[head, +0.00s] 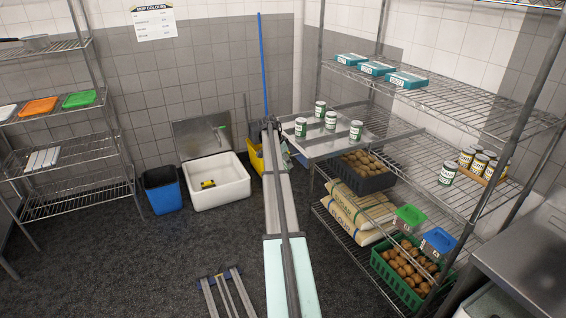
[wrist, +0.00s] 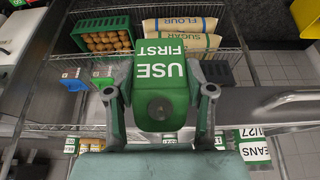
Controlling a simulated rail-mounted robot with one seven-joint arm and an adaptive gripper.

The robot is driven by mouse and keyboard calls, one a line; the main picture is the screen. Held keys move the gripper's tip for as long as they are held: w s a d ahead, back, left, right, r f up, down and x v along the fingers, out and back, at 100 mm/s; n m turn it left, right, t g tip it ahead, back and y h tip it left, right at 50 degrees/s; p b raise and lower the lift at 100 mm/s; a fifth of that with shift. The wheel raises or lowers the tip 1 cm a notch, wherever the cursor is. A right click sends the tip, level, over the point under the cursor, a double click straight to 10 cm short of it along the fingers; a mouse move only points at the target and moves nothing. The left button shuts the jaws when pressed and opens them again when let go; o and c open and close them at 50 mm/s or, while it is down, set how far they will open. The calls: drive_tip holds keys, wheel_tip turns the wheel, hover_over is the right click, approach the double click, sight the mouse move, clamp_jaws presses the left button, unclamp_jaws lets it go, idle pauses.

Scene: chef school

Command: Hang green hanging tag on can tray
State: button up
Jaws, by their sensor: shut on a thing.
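The green hanging tag (wrist: 158,68), with white "USE FIRST" lettering upside down in the wrist view, is between the fingers of my gripper (wrist: 159,93). My gripper is shut on it. In the head view my gripper (head: 270,124) is at the far end of my arm, left of a metal tray (head: 318,151) bearing several white-and-green cans (head: 330,120). The tag cannot be made out there. A shallow yellowish tray (head: 494,178) with several cans stands on the right rack. I cannot tell which tray is the can tray. Labelled cans (wrist: 255,150) show low in the wrist view.
A wire rack (head: 400,190) on the right holds flour and sugar sacks (head: 360,208), potato crates (head: 410,268), bins and teal boxes (head: 376,68). A white sink (head: 217,180) and blue bin (head: 162,190) stand left. The dark floor (head: 110,260) at left is mostly open.

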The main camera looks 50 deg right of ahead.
drive_tip(key=shift+s+d+f+b, duration=0.2)
drive_tip(key=shift+s+d, duration=0.1)
drive_tip(key=shift+d, duration=0.35)
drive_tip(key=shift+s+d+f+b, duration=0.15)
drive_tip(key=shift+s+d, duration=0.1)
drive_tip(key=shift+d, duration=0.4)
drive_tip(key=shift+s+d+f+b, duration=0.1)
drive_tip(key=shift+s+d+f, duration=0.15)
drive_tip(key=shift+d, duration=0.4)
drive_tip(key=shift+s, duration=0.1)
drive_tip(key=o, duration=1)
drive_tip(key=shift+r, duration=0.1)
